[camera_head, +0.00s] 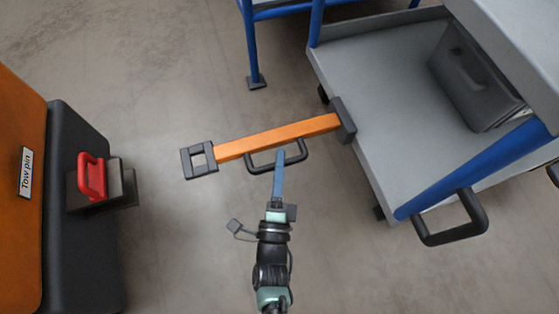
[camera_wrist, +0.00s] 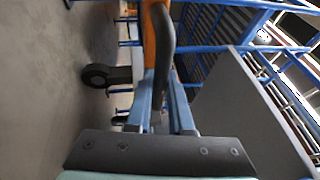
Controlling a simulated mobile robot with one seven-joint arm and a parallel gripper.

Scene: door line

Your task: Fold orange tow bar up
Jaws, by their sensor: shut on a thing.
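The orange tow bar (camera_head: 270,138) sticks out leftward from the near edge of the grey cart. Its right end sits in a dark bracket (camera_head: 343,121) at the cart. A black handle (camera_head: 301,153) runs along the bar's near side. My gripper (camera_head: 280,157) is shut on this handle, reaching from below in the head view. In the wrist view the black handle (camera_wrist: 163,50) lies between my blue fingers (camera_wrist: 160,85), with the orange bar (camera_wrist: 150,35) behind it.
The grey cart (camera_head: 357,85) with blue posts and a black side handle (camera_head: 449,233) stands at right. An orange and black vehicle (camera_head: 75,245) with a red tow pin (camera_head: 92,177) stands at left. Bare floor (camera_head: 165,245) lies between them.

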